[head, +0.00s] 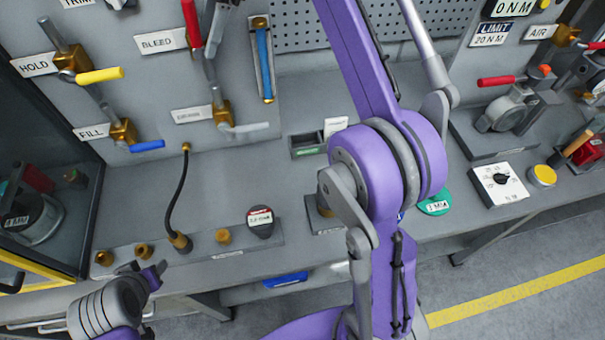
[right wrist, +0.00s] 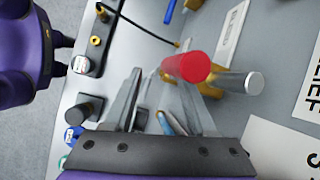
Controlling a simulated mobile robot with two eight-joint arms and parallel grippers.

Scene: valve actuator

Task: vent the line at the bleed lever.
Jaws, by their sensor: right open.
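The bleed lever has a red handle (head: 191,20) at the top of the head view, beside the BLEED label (head: 160,41) on the grey panel. In the right wrist view the red handle (right wrist: 187,66) appears nearly end-on, beside a bare metal pipe end (right wrist: 241,83). My right gripper (right wrist: 160,78) is open and empty, with the handle just past its right fingertip; contact cannot be told.
A black hose (head: 172,200) rises from the bench fittings to the panel. A white placard (right wrist: 285,145) is close to my right gripper.

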